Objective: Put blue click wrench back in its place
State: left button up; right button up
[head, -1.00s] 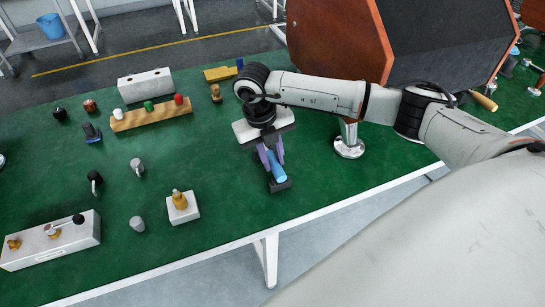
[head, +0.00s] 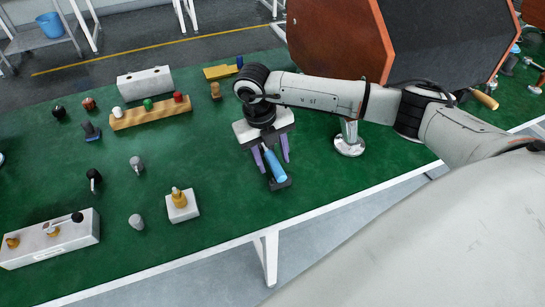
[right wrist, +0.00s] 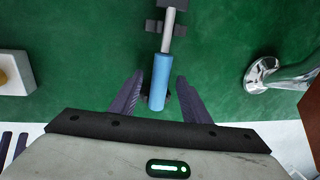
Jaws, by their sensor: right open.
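The blue click wrench (head: 274,165) lies on the green table below my right gripper. In the right wrist view its blue handle (right wrist: 160,80) points towards the table's near edge, and its grey shaft (right wrist: 167,32) runs away from it. Dark support pieces (right wrist: 153,27) sit by the shaft, and a dark block (head: 281,184) is at the handle's end. My right gripper (head: 271,163) is open, with its purple fingers apart on either side of the handle. The far end of the wrench is hidden by the gripper in the head view. My left gripper is not in view.
A metal stand (head: 349,140) is right of the gripper, close to my arm, with a large brown-edged case (head: 345,40) behind. A white block with a brass part (head: 182,207) is to the left. The table's near edge is close in front.

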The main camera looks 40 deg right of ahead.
jog(key=shift+r, duration=0.4)
notch_tip(320, 180, up, 10)
jog(key=a, duration=0.1)
jog(key=shift+w+a+f, duration=0.2)
jog(key=shift+a+f, duration=0.05)
jog(key=shift+a, duration=0.1)
